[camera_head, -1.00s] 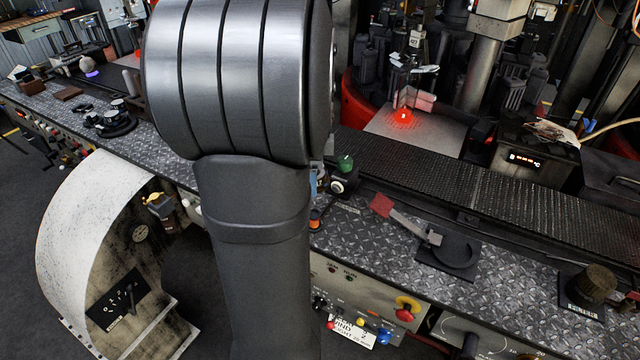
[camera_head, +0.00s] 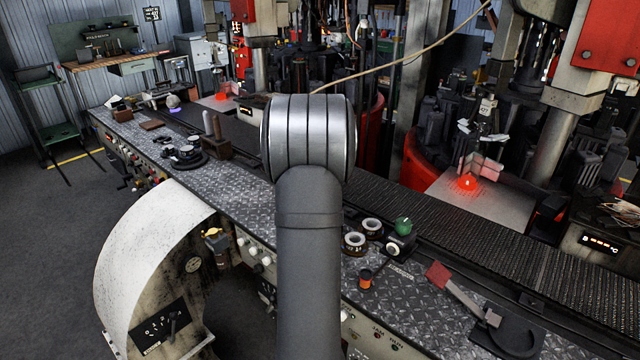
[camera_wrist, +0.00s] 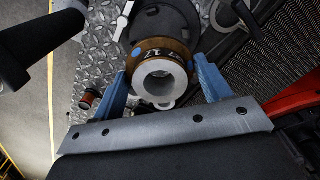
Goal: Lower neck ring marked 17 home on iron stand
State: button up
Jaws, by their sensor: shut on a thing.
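The neck ring (camera_wrist: 183,52) is a brown band with figures that look like 17 and a pale, hollow collar facing the camera. My gripper (camera_wrist: 163,84) has its blue fingers on either side of this ring and is shut on it. A dark round piece (camera_wrist: 166,18), perhaps the iron stand, shows just beyond the ring in the wrist view. The ring partly covers it, so I cannot tell whether the two touch. In the head view my arm hides the gripper and held ring.
Two pale-topped rings (camera_head: 355,242) stand on the chequer-plate bench (camera_head: 420,300), near a green knob (camera_head: 403,225) and an orange-black spool (camera_head: 365,280). A black round base with small parts (camera_head: 187,160) is further left. A dark conveyor (camera_head: 480,235) runs behind. A red-ended tool (camera_head: 438,275) lies at right.

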jog(key=shift+f, duration=3.75)
jog(key=shift+s+f, duration=0.1)
jog(key=shift+f, duration=0.75)
jog(key=o, duration=1.3)
jog(key=shift+f, duration=0.1)
jog(key=shift+c, duration=0.2)
jog(key=shift+s, duration=0.1)
notch_tip(320, 180, up, 18)
jog(key=shift+w+r, duration=0.2)
notch_tip(320, 180, up, 7)
jog(key=shift+f, duration=0.1)
notch_tip(320, 180, down, 8)
jog(key=shift+f, duration=0.2)
